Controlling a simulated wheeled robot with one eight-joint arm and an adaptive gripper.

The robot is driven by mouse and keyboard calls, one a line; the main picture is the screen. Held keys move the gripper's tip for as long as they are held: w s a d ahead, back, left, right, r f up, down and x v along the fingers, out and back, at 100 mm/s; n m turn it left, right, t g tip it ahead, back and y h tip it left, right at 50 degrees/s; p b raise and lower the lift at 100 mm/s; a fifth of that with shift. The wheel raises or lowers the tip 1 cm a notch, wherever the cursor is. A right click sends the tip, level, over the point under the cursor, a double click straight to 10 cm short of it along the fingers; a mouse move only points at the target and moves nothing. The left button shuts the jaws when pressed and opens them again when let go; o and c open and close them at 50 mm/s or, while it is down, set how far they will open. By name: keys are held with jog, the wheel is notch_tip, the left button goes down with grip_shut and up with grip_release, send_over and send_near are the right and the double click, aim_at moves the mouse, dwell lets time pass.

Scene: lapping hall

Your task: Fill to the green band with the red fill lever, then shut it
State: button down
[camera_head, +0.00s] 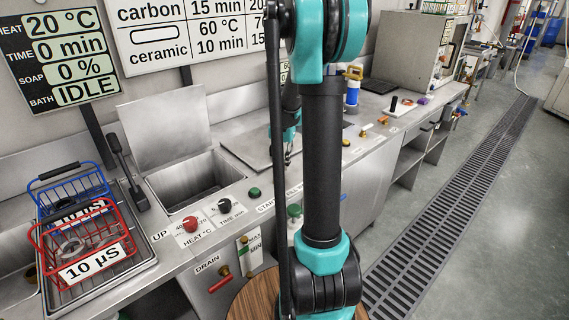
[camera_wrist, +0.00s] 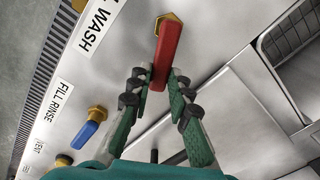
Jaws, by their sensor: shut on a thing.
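The red fill lever (camera_wrist: 167,55) shows in the wrist view on a brass fitting, beside a label ending in "WASH". My gripper (camera_wrist: 158,80) is shut on its free end, one finger on each side. In the head view my arm mostly hides the gripper and the lever. The level gauge (camera_head: 242,254) on the bench front has MAX and MIN marks and a green band; its liquid level is too small to tell. The open wash tank (camera_head: 199,184) has its lid up; I cannot make out any liquid in it.
A blue lever (camera_wrist: 88,128) labelled FILL RINSE is close to my gripper. A red drain lever (camera_head: 220,281) is low on the bench front. Red (camera_head: 88,246) and blue (camera_head: 70,190) wire baskets stand on the left. The wall display (camera_head: 62,50) reads BATH IDLE. Floor at right is clear.

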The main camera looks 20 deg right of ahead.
aim_at(281, 165)
jog(key=shift+w+a+n, duration=0.2)
jog(key=shift+a+n, duration=0.05)
jog(key=shift+n, duration=0.45)
jog(key=c, duration=1.4)
grip_release()
notch_tip(281, 165, up, 12)
